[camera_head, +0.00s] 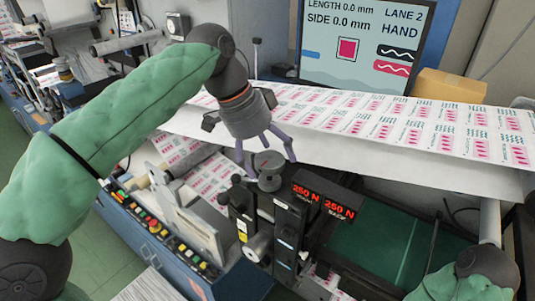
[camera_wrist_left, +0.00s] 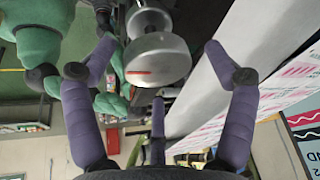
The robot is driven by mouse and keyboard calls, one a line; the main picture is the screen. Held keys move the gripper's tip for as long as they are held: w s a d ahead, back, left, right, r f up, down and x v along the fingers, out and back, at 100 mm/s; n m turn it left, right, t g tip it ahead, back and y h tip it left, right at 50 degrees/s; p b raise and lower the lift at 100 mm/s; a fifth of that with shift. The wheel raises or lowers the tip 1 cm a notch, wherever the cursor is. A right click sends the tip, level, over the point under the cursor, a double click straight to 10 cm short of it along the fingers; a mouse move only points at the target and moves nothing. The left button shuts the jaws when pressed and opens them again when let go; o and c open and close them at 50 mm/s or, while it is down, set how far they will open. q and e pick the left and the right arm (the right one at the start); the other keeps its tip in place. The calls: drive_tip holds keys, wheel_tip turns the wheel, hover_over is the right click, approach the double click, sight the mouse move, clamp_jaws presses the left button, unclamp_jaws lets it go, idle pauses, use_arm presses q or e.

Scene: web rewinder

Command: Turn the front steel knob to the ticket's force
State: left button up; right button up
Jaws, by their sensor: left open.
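A round steel knob (camera_head: 269,181) stands on top of the dark unit in the middle of the head view. In the left wrist view the steel knob (camera_wrist_left: 157,62) shows a flat grey face with a short red mark. My left gripper (camera_head: 265,155) is above the knob, fingers pointing down and spread around it. In the left wrist view the left gripper (camera_wrist_left: 160,70) is open, with gaps between its fingers and the knob. Two red displays (camera_head: 306,193) beside the knob both read 250 N. I cannot make out the ticket. My right gripper is not in view.
A printed label web (camera_head: 400,125) runs across behind the knob. A monitor (camera_head: 365,45) stands behind it, with a cardboard box (camera_head: 450,86) at right. A blue console with coloured buttons (camera_head: 160,232) is at left. A green belt (camera_head: 390,248) lies at right.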

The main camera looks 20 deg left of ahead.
use_arm(q)
drive_tip(key=shift+s+a, duration=0.1)
drive_tip(key=c, duration=1.1)
drive_tip(key=shift+r, duration=0.1)
drive_tip(key=m+p, duration=0.2)
drive_tip(key=m+g+p, duration=0.1)
drive_tip(key=m, duration=0.1)
drive_tip(key=shift+r+h+p, duration=0.2)
drive_tip(key=shift+h+p, duration=0.1)
drive_tip(key=shift+p, duration=0.1)
drive_tip(key=m+p, duration=0.1)
drive_tip(key=m+g+p, duration=0.1)
drive_tip(key=m, duration=0.1)
drive_tip(key=shift+w+g, duration=0.25)
drive_tip(key=shift+g, duration=0.05)
drive_tip(key=shift+f+m+g+p, duration=0.15)
drive_tip(key=shift+m+g+p, duration=0.35)
drive_tip(key=shift+m+p, duration=0.6)
drive_tip(key=shift+m, duration=0.4)
